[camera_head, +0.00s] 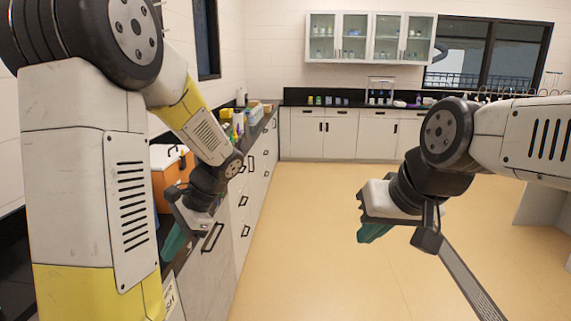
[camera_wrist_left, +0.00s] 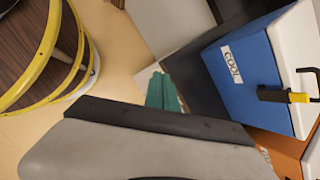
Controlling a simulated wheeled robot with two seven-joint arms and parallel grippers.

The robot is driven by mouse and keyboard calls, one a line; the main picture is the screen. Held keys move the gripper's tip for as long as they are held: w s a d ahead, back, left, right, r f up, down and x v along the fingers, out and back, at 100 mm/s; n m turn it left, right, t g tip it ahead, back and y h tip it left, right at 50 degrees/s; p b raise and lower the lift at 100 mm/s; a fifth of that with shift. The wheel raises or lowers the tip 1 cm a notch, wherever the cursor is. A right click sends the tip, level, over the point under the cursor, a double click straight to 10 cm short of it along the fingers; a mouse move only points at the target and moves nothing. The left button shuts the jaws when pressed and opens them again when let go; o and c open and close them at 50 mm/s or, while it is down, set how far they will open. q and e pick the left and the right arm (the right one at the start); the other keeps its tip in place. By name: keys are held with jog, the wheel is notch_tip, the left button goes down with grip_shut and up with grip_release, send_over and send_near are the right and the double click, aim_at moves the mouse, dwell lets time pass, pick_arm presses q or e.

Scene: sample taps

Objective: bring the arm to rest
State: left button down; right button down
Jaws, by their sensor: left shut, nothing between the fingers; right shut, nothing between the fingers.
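My left arm comes in from the left, and its left gripper (camera_head: 176,240) hangs beside the left counter with teal fingers pointing down. The same teal fingers show in the left wrist view (camera_wrist_left: 162,92), shut with nothing between them. My right arm comes in from the right, and its right gripper (camera_head: 372,232) hangs over the open floor. Its teal fingers are together and empty. Neither gripper touches an object that I can see.
An orange box (camera_head: 168,176) stands on the left counter behind my left arm. A blue box marked COOL (camera_wrist_left: 250,75) is close to the left gripper. A round wood-and-yellow object (camera_wrist_left: 35,45) stands at upper left in the wrist view. The middle floor (camera_head: 300,230) is clear.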

pick_arm(q)
jog(key=s+d+r+n+t+h, duration=0.8)
jog(key=s+d+r, duration=0.1)
jog(key=d+r, duration=0.2)
jog(key=shift+s+d+r+h, duration=0.3)
jog(key=shift+d+r, duration=0.1)
jog(key=shift+d, duration=0.25)
